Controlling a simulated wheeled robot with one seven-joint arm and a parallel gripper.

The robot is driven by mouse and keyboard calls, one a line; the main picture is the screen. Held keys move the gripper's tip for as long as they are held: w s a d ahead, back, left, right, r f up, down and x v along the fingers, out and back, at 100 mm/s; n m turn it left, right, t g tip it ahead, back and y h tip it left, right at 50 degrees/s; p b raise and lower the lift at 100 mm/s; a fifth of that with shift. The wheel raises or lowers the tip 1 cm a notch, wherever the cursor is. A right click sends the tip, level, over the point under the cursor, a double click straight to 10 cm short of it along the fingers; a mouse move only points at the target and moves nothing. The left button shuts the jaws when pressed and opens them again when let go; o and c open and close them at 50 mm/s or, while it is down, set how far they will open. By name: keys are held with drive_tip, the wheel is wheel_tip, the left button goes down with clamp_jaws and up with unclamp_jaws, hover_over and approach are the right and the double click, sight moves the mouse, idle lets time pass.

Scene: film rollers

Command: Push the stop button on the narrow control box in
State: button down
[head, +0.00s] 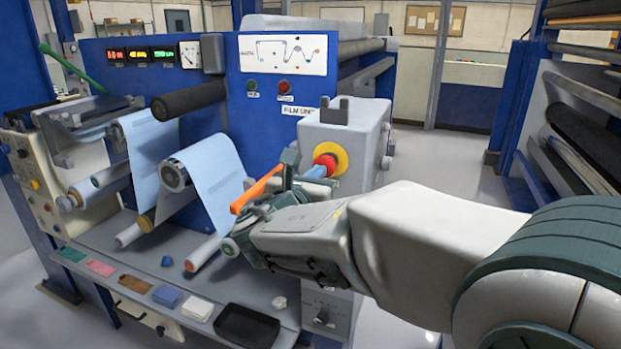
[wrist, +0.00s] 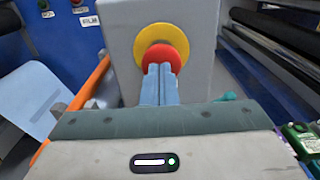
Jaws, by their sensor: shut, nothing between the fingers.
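The narrow grey control box (head: 362,150) stands at the right end of the film machine. It also fills the upper middle of the wrist view (wrist: 120,30). On its face is a round red stop button (head: 325,160) with a yellow collar (head: 341,155). In the wrist view the red button (wrist: 166,53) is straight ahead of my gripper (wrist: 160,70). My gripper's two blue fingers are together with nothing between them. Their tips overlap the button's lower part in the wrist view and look at or very near it. I cannot tell whether they touch.
An orange bar (head: 256,190) lies just left of my fingers. Light blue film (head: 213,175) and rollers are further left. A black tray (head: 246,326) and small coloured pads lie on the shelf below. Open floor (head: 450,165) shows right of the box.

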idle(0.3)
drive_tip(key=shift+w+d+r+b, duration=0.25)
drive_tip(key=shift+w+d+b, duration=0.15)
drive_tip(key=shift+w, duration=0.35)
drive_tip(key=shift+d, duration=0.1)
drive_tip(key=b+v, duration=0.1)
drive_tip(key=v, duration=1.3)
drive_tip(key=shift+s+a+b, duration=0.15)
drive_tip(key=shift+a+b, duration=0.1)
drive_tip(key=shift+b, duration=0.1)
drive_tip(key=shift+f, duration=0.2)
